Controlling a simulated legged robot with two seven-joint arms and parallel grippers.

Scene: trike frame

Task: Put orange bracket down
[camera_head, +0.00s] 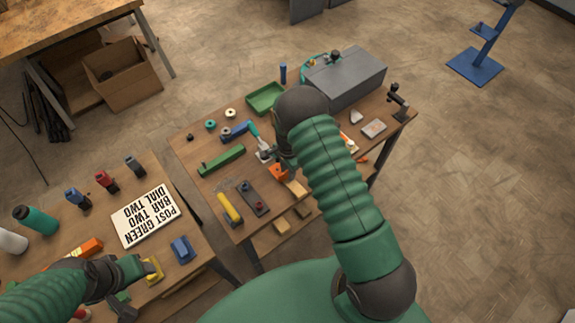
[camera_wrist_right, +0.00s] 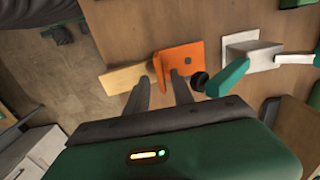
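The orange bracket (camera_wrist_right: 187,58) lies on the right-hand wooden table in the right wrist view, with one flange standing up and a hole in the other. My right gripper (camera_wrist_right: 161,80) has its two dark fingers apart, one on each side of the standing flange, with visible gaps, so it does not grip it. In the head view the bracket (camera_head: 278,171) shows partly beneath my right gripper (camera_head: 270,155). My left gripper (camera_head: 140,274) is over the left table near a yellow part (camera_head: 153,269); its fingertips are unclear.
Beside the bracket are a light wooden block (camera_wrist_right: 125,76), a grey-white bracket (camera_wrist_right: 250,50) and a teal-handled tool (camera_wrist_right: 228,77). A green tray (camera_head: 266,98), a grey box (camera_head: 345,75) and a yellow-handled part (camera_head: 230,208) stand on the same table. The left table holds a lettered sign (camera_head: 145,216).

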